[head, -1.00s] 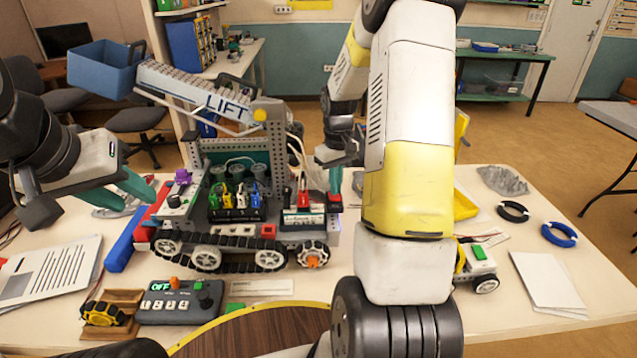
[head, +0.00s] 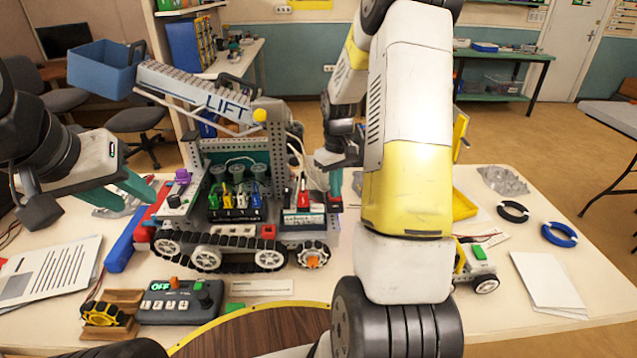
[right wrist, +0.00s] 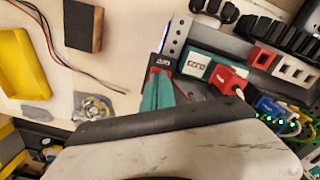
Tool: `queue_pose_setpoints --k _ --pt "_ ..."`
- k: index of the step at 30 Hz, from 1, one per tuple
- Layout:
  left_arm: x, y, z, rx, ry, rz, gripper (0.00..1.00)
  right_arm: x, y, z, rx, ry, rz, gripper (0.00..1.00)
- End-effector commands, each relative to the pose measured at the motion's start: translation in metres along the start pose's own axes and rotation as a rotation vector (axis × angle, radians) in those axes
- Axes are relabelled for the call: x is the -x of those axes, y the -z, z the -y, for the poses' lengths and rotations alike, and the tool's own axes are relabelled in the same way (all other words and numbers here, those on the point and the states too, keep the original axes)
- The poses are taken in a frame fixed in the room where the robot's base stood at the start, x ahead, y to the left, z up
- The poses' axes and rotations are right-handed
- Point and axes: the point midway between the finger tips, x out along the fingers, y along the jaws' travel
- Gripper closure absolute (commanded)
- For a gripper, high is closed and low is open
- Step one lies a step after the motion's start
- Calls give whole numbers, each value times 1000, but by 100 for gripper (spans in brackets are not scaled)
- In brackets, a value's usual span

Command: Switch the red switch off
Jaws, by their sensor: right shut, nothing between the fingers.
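The red switch (right wrist: 160,65) is a small red and black block with a short white label on the edge of the tracked robot model's deck, in the right wrist view. In the head view it (head: 335,197) is a small red spot at the model's right end, partly covered. My right gripper (right wrist: 160,88) is shut and empty, its teal fingertips pointing at the switch and very close to it. I cannot tell whether they touch or which way the switch is set. In the head view my right gripper (head: 335,184) is just above it. My left gripper (head: 140,190) is open and empty, left of the model.
A red plug (right wrist: 228,78) with a wire sits beside the switch. The model carries a LIFT arm (head: 210,90) with a blue bin (head: 100,70). A control box (head: 180,302) stands in front. A yellow tray (right wrist: 22,62) lies beyond.

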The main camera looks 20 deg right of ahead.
Motion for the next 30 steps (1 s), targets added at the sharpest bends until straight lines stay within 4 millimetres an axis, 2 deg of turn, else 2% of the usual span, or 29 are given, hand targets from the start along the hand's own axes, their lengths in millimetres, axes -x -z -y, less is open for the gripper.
queue_pose_setpoints --k 19,30 --pt "0 0 0 0 0 0 64 -9 0 0 0 0 0 100" --pt "0 0 0 0 0 0 64 16 0 0 0 -1 -2 100"
